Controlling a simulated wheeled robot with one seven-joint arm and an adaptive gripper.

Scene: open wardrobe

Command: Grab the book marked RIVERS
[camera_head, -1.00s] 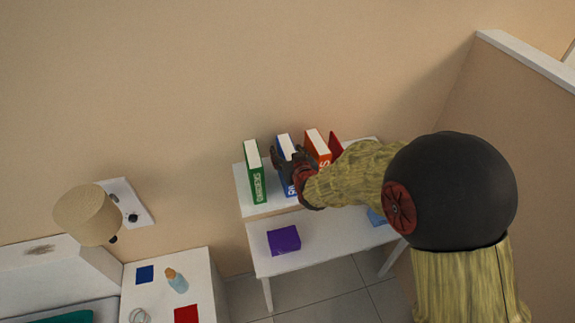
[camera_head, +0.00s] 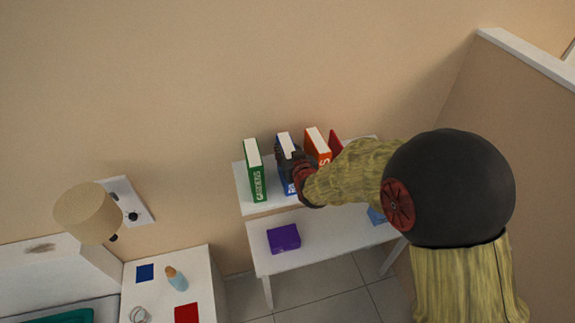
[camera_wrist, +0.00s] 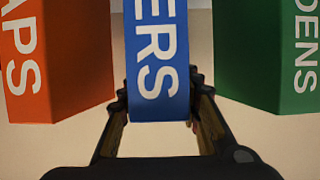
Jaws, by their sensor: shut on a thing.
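The blue book (camera_head: 283,142) stands upright on the white upper shelf, between a green book and an orange book. In the wrist view its blue spine (camera_wrist: 156,60) shows the white letters "ERS"; the rest of the word is cut off. My gripper (camera_head: 290,165) is at the blue book in the head view and hides much of its spine. In the wrist view my gripper (camera_wrist: 158,105) has one finger on each side of the spine's lower end and is shut on it.
The green book (camera_head: 254,172) stands left of the blue one, and the orange book (camera_head: 318,145) right of it. A red item (camera_head: 335,144) is beyond. A purple box (camera_head: 284,238) lies on the lower white surface (camera_head: 330,232). Narrow gaps separate the books.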

